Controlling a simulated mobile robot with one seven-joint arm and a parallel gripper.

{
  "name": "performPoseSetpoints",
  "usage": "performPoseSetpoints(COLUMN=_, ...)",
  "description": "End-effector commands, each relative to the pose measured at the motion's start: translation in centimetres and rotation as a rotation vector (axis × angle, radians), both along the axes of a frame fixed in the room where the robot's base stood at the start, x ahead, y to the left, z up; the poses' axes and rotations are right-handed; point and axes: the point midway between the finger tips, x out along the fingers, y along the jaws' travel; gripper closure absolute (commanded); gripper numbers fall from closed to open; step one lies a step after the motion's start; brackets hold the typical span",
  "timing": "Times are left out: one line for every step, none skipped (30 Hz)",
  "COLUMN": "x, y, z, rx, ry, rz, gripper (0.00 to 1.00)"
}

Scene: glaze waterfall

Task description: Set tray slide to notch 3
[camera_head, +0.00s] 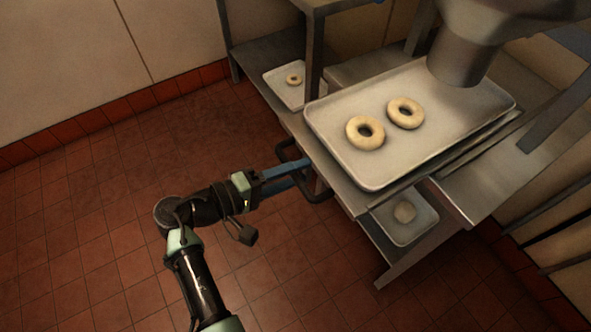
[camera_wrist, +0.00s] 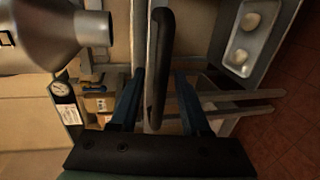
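The tray slide carries a pale metal tray (camera_head: 450,100) with two ring doughnuts (camera_head: 365,132) on it, in the head view. A black bar handle (camera_head: 318,196) sticks out from the slide's near left side. My gripper (camera_head: 308,170) reaches it from the left with blue fingers. In the wrist view the handle (camera_wrist: 160,40) runs between the two fingers (camera_wrist: 160,76), with a gap showing on each side. My gripper is open around the bar and not closed on it. No notch marks can be made out.
A grey metal funnel-shaped nozzle (camera_head: 462,55) hangs over the tray's far right end. Smaller trays with dough sit lower, at the back (camera_head: 283,90) and under the slide (camera_head: 418,226). A round gauge (camera_wrist: 61,88) shows in the wrist view. The tiled floor (camera_head: 90,220) at left is clear.

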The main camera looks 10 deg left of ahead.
Motion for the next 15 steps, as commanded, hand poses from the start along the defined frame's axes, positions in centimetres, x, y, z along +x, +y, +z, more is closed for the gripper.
performPoseSetpoints(x=0.01, y=-0.02, z=0.02, rx=0.0, ry=0.0, rz=-0.001, gripper=0.5)
performPoseSetpoints(x=0.01, y=-0.03, z=0.01, rx=0.0, ry=0.0, rz=-0.001, gripper=0.5)
performPoseSetpoints(x=0.01, y=-0.03, z=0.01, rx=0.0, ry=0.0, rz=-0.001, gripper=0.5)
performPoseSetpoints(x=0.02, y=-0.04, z=0.01, rx=0.0, ry=0.0, rz=-0.001, gripper=0.5)
performPoseSetpoints(x=0.02, y=-0.04, z=0.01, rx=0.0, ry=0.0, rz=-0.001, gripper=0.5)
performPoseSetpoints(x=0.02, y=-0.04, z=0.01, rx=0.001, ry=-0.001, rz=-0.001, gripper=0.5)
performPoseSetpoints(x=0.02, y=-0.04, z=0.01, rx=0.001, ry=-0.001, rz=-0.001, gripper=0.5)
performPoseSetpoints(x=0.02, y=-0.04, z=0.01, rx=0.001, ry=-0.001, rz=-0.001, gripper=0.5)
performPoseSetpoints(x=0.01, y=-0.05, z=0.01, rx=0.001, ry=-0.001, rz=-0.001, gripper=0.5)
performPoseSetpoints(x=0.01, y=-0.05, z=0.01, rx=0.001, ry=-0.001, rz=-0.001, gripper=0.5)
performPoseSetpoints(x=0.01, y=-0.05, z=0.01, rx=0.001, ry=-0.001, rz=-0.001, gripper=0.5)
performPoseSetpoints(x=0.0, y=-0.02, z=0.02, rx=0.001, ry=-0.001, rz=-0.001, gripper=0.5)
performPoseSetpoints(x=-0.04, y=0.05, z=0.04, rx=0.0, ry=0.0, rz=-0.001, gripper=0.5)
performPoseSetpoints(x=-0.12, y=0.15, z=0.07, rx=0.0, ry=0.0, rz=0.0, gripper=0.5)
performPoseSetpoints(x=-0.29, y=0.37, z=0.14, rx=0.0, ry=0.0, rz=0.0, gripper=0.5)
